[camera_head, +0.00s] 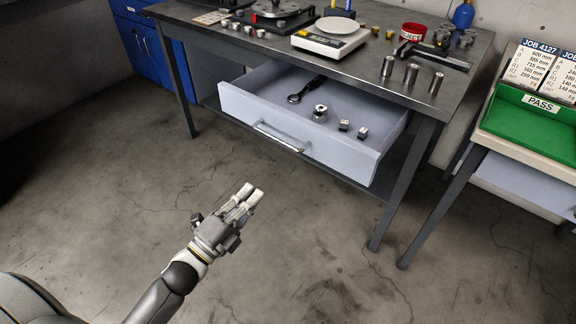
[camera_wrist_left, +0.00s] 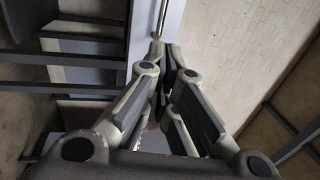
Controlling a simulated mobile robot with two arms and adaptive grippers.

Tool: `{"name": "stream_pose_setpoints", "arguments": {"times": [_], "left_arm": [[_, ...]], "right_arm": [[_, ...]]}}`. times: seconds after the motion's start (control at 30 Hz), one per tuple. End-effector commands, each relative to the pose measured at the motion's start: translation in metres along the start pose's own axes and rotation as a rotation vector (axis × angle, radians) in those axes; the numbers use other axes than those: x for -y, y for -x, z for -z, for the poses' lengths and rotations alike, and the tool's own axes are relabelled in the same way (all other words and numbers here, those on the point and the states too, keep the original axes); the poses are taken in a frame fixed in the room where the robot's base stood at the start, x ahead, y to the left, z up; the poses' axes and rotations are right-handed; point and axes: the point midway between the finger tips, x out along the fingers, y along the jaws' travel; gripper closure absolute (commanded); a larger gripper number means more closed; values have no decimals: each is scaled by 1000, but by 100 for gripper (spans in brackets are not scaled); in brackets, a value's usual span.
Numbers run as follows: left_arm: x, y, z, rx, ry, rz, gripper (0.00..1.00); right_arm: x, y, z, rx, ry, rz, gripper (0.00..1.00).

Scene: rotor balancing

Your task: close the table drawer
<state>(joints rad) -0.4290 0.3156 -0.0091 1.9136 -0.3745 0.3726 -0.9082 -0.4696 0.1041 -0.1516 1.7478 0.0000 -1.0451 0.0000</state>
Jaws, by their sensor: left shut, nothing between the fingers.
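The table drawer (camera_head: 300,128) is pulled open under the metal workbench (camera_head: 330,60), with its handle (camera_head: 278,136) on the front panel. Inside lie a dark wrench (camera_head: 306,90), a round metal part (camera_head: 320,112) and two small blocks (camera_head: 352,128). My left gripper (camera_head: 250,193) is shut and empty, in front of and below the drawer front, apart from it in the head view. In the left wrist view my left gripper (camera_wrist_left: 168,48) points toward the pale drawer front and the handle bar (camera_wrist_left: 161,18). My right gripper is not in view.
On the bench stand a scale (camera_head: 330,38), metal cylinders (camera_head: 411,75), a red ring (camera_head: 413,31) and a blue bottle (camera_head: 463,14). A side table with a green PASS tray (camera_head: 530,124) stands at right. A blue cabinet (camera_head: 142,45) stands back left. The floor before the drawer is clear.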

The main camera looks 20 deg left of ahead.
Motion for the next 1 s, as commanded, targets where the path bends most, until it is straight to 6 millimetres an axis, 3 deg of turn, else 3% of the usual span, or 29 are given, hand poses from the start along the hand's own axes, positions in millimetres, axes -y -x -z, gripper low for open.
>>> {"name": "stream_pose_setpoints", "arguments": {"times": [0.7, 1.0], "left_arm": [[-1, -111, 0, 1, 5, -1, 100], [-1, -132, 0, 1, 5, -2, 100]], "right_arm": [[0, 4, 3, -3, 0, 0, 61], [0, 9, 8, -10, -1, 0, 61]]}}
